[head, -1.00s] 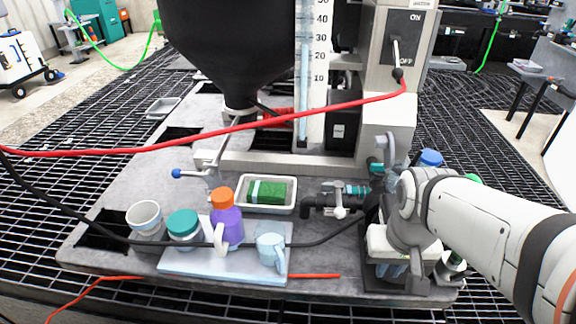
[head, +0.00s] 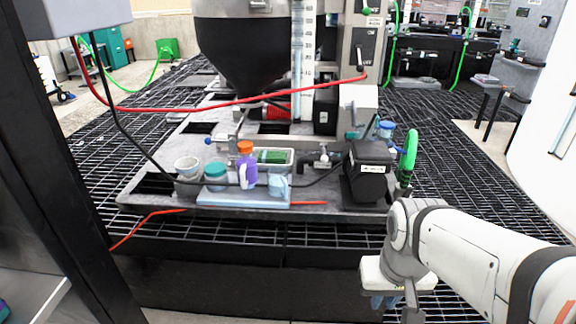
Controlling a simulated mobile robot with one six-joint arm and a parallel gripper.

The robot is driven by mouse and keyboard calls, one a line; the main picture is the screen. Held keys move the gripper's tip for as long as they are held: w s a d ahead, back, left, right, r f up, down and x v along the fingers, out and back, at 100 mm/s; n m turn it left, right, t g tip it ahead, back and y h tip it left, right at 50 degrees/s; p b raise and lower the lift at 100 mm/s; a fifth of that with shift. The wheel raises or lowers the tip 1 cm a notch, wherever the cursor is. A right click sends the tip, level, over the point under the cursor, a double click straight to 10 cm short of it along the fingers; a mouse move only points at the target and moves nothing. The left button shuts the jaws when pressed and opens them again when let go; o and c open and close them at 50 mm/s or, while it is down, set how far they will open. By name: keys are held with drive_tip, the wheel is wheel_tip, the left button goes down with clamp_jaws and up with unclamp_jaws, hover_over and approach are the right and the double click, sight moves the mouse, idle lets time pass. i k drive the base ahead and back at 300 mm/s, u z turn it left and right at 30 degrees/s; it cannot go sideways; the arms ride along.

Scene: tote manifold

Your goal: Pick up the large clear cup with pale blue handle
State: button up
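The clear, pale blue cup (head: 279,185) with a pale blue handle stands upright on a light blue tray (head: 225,200) near the front of the grey platform. It is small here, and a black cable runs across it. To its left on the tray are a purple bottle (head: 247,172) with an orange cap and a teal-lidded jar (head: 215,174). My gripper (head: 383,302) hangs at the lower right, in front of the platform and well apart from the cup. Its fingertips are partly hidden, so I cannot tell whether it is open or shut.
A white cup (head: 187,169) stands left of the tray. A white dish with a green sponge (head: 273,156) lies behind it. A black box (head: 370,175) stands at the platform's right. A red hose (head: 230,103) crosses above. A dark post (head: 62,170) stands at left.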

sight(280, 183)
drive_tip(key=u, duration=0.05)
drive_tip(key=k, duration=0.35)
drive_tip(key=z, duration=1.65)
drive_tip(key=i, duration=1.65)
drive_tip(key=u, duration=1.5)
drive_tip(key=k, duration=0.1)
drive_tip(key=u, duration=2.25)
drive_tip(key=i, duration=0.75)
drive_tip(key=u, duration=0.05)
